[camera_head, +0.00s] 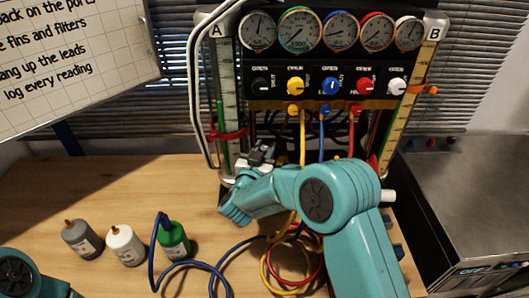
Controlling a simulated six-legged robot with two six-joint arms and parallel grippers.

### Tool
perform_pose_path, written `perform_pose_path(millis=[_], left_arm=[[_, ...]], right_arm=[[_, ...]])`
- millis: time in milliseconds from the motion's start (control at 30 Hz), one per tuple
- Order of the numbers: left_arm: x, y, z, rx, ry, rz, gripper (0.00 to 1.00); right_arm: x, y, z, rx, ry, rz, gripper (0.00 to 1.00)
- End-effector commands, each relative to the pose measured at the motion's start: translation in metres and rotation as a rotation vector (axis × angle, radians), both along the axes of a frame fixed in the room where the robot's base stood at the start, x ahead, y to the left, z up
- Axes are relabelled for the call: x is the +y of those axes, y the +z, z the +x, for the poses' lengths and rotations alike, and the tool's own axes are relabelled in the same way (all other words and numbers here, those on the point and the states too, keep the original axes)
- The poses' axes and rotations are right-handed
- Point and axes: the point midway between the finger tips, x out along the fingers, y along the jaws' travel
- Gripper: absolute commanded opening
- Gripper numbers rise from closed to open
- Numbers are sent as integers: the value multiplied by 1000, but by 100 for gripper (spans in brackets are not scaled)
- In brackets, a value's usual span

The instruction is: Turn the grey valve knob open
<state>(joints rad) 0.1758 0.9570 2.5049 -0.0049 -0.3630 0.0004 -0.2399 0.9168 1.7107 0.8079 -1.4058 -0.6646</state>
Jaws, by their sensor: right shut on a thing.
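A row of valve knobs crosses the black panel of the gauge rig: a dark knob (261,87) at the left, then yellow (295,86), blue (329,87), red (363,87) and white (397,87). The dark one is the nearest to grey. My right gripper (264,153) is below the panel, in front of the rig's lower left part, and appears apart from the dark knob. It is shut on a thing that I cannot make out. My right wrist and forearm hide much of the rig's base. My left gripper is out of view.
Grey (82,240), white (126,246) and green (174,242) bottles stand on the wooden table (60,195). A blue hose (205,264) and coiled yellow and red hoses lie at the front. A grey metal cabinet (465,195) stands at the right. The table's back left is clear.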

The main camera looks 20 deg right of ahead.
Motion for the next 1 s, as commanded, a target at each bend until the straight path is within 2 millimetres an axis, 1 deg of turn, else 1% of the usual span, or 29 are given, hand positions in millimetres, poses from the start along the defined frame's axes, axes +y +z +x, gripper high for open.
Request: perform_pose_path(millis=[33, 100, 200, 333, 600, 633, 667, 700, 1000], left_arm=[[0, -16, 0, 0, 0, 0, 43], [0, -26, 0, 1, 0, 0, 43], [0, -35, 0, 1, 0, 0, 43], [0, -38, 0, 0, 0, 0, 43], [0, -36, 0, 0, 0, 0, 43], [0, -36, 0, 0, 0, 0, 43], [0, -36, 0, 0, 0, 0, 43], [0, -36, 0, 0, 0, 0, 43], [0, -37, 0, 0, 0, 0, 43]], right_arm=[[-2, -4, -1, -8, 48, 1, 2], [-2, -5, 0, -8, 120, 1, 2], [-1, -3, 0, -8, 198, 1, 2], [0, 1, 0, -7, 245, 0, 2], [1, 2, 0, -5, 249, 0, 2], [1, 2, 0, -6, 249, 1, 39], [1, 2, 0, -6, 249, 1, 48], [1, 2, 0, -6, 248, 1, 52], [2, 1, -2, -3, 249, 1, 52]])
